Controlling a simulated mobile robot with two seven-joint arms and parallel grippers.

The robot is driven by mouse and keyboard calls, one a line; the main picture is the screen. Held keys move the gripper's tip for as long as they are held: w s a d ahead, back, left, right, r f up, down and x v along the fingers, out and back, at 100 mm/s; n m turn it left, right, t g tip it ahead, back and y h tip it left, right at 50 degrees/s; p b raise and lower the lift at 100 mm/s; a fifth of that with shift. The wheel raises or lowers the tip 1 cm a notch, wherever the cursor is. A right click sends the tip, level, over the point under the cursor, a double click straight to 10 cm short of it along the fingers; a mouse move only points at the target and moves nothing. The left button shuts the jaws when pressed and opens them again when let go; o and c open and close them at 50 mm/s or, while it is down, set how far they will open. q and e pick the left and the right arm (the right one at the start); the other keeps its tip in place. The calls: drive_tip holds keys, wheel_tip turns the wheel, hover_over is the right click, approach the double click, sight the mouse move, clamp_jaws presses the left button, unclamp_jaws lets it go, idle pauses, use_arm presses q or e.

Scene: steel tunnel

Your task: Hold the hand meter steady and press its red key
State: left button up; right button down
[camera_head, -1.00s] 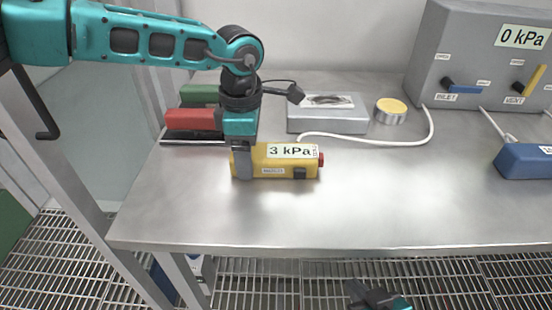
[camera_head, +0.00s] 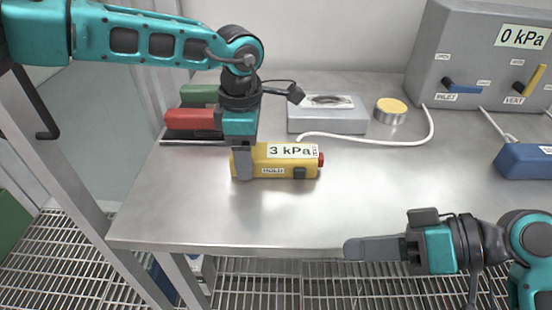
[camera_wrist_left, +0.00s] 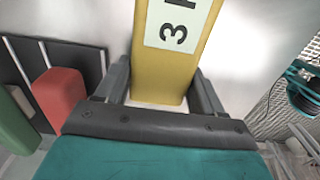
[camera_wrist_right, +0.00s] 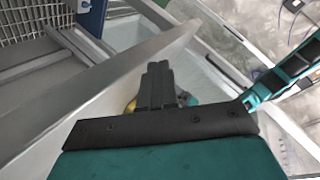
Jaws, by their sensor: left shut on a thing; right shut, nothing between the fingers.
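The hand meter (camera_head: 277,172) is a yellow bar lying on the steel bench, its display reading 3 kPa. Its red key (camera_head: 321,160) is on the right end. My left gripper (camera_head: 243,168) is shut on the meter's left end from above; the left wrist view shows the yellow body (camera_wrist_left: 172,75) between the fingers. My right gripper (camera_head: 350,249) is shut and empty at the bench's front edge, pointing left, below and right of the meter and apart from it. Its closed fingers (camera_wrist_right: 158,82) also show in the right wrist view, hiding most of a yellow thing behind.
A grey box (camera_head: 327,117) and a round yellow-topped tin (camera_head: 391,110) stand behind the meter. Red (camera_head: 193,119) and green blocks are left. A blue block (camera_head: 525,161) is right. The front bench is clear.

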sight(339, 171)
drive_tip(key=w+d+m+t, duration=0.1)
drive_tip(key=w+d+m, duration=0.1)
drive_tip(key=w, duration=0.2)
drive_tip(key=w+d+m+t+h, duration=0.1)
drive_tip(key=w+d+m, duration=0.1)
drive_tip(key=w, duration=0.3)
drive_tip(key=w+d+r+m+h, duration=0.1)
drive_tip(key=w+d+m, duration=0.1)
drive_tip(key=w, duration=0.3)
drive_tip(key=shift+w+d+m+t, duration=0.1)
drive_tip(key=shift+d+m+t, duration=0.2)
drive_tip(key=shift+d+t, duration=0.15)
drive_tip(key=w+m, duration=0.1)
drive_tip(key=w+d+m, duration=0.1)
drive_tip(key=m, duration=0.1)
drive_tip(key=w+f+m+h, duration=0.1)
drive_tip(key=w, duration=0.1)
drive_tip(key=shift+d+f+m+t, duration=0.1)
drive_tip(key=shift+d+m+t, duration=0.15)
drive_tip(key=shift+m+t, duration=0.15)
drive_tip(key=shift+w, duration=0.1)
drive_tip(key=shift+a, duration=4.4)
